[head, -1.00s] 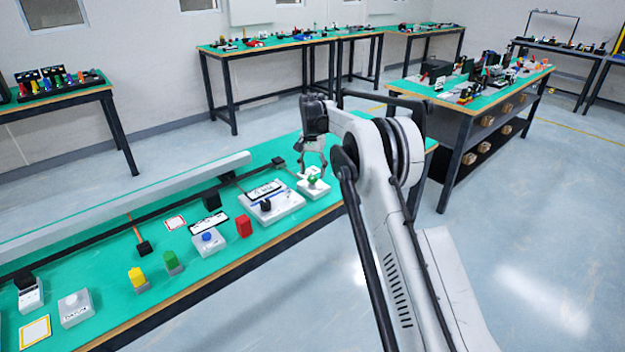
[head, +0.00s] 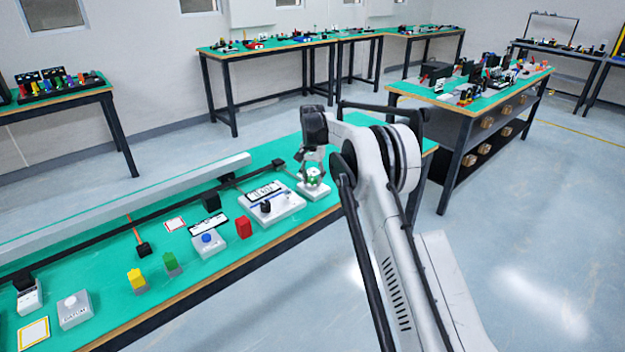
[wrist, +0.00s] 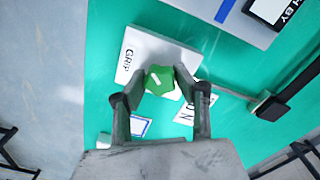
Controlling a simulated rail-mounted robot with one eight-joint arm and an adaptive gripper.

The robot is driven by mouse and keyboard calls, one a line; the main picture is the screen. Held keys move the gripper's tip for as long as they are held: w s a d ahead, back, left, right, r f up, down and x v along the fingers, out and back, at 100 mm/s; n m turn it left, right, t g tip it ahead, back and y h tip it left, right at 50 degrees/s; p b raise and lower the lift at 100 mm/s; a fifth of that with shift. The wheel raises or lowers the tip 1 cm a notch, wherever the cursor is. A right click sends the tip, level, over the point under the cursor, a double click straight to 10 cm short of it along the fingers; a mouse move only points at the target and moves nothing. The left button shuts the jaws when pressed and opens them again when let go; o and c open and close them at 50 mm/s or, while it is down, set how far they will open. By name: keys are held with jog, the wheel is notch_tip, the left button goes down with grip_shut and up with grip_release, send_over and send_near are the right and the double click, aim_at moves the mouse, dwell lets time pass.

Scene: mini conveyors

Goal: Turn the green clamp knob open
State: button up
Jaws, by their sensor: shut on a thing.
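The green clamp knob (wrist: 162,81) sits on a white base plate (wrist: 140,52) marked "GRIP" in the wrist view. It has a small white mark on its top. My gripper (wrist: 160,82) has its two fingers on either side of the knob and is shut on it. In the head view, my gripper (head: 313,175) is down over the white base (head: 316,192), with the green knob (head: 314,181) between its fingers. The knob's sides are partly hidden by the fingers.
A white panel (head: 284,214) with a dark knob stands to the left on the green bench (head: 195,271). A red block (head: 243,227), a blue-button box (head: 207,243) and yellow and green pieces lie further left. A long grey rail (head: 120,205) runs along the bench's back.

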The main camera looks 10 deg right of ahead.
aim_at(312, 178)
jog(key=shift+n, duration=0.5)
jog(key=n, duration=0.3)
jog(key=shift+n+b, duration=0.3)
jog(key=shift+n, duration=0.1)
jog(key=n, duration=0.9)
jog(key=shift+n+b, duration=0.3)
jog(key=shift+n, duration=1.4)
jog(key=o, duration=1.1)
jog(key=shift+r, duration=0.1)
notch_tip(312, 178, up, 12)
jog(key=shift+f, duration=0.1)
